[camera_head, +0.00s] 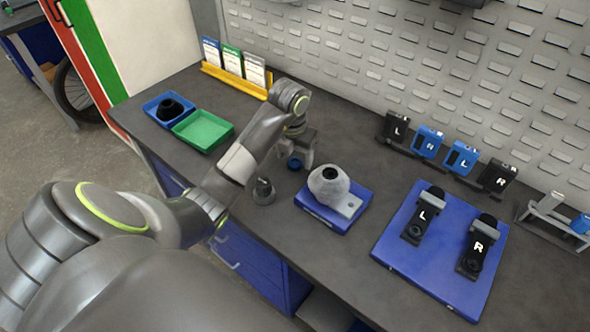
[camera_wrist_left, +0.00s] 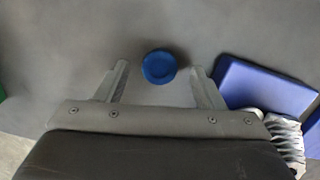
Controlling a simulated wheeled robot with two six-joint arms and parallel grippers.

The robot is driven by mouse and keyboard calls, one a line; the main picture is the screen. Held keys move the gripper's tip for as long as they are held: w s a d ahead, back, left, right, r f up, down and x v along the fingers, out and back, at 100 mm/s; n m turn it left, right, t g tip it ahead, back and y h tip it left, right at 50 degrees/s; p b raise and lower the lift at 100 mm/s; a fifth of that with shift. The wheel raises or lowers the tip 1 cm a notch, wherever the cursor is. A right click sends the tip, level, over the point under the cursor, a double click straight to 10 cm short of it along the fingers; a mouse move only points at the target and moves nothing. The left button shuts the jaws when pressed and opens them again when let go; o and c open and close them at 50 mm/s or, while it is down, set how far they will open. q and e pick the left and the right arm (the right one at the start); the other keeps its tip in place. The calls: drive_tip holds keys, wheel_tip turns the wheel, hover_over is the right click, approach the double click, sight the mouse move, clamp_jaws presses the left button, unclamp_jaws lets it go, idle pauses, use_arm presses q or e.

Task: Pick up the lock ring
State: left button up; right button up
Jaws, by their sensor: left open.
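The lock ring appears to be the small round blue piece (camera_head: 294,164) on the grey bench top. It also shows in the left wrist view (camera_wrist_left: 159,66), where it is a blue disc with a raised rim. My left gripper (camera_head: 295,157) is open and points down over it. In the left wrist view the ring lies between the two fingertips, with a gap on each side and nothing held. I cannot tell how high the fingertips are above the bench. My right gripper is not in view.
A grey part on a blue pad (camera_head: 318,212) stands close right of the gripper. A dark cone-shaped piece (camera_head: 263,191) stands to its left front. Blue (camera_head: 153,107) and green (camera_head: 203,131) trays sit at the left. A blue mat (camera_head: 397,237) carries pedals marked L and R.

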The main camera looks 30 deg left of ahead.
use_arm(q)
drive_tip(key=shift+f, duration=0.75)
drive_tip(key=c, duration=1.1)
drive_tip(key=shift+o, duration=0.2)
drive_tip(key=shift+r, duration=0.15)
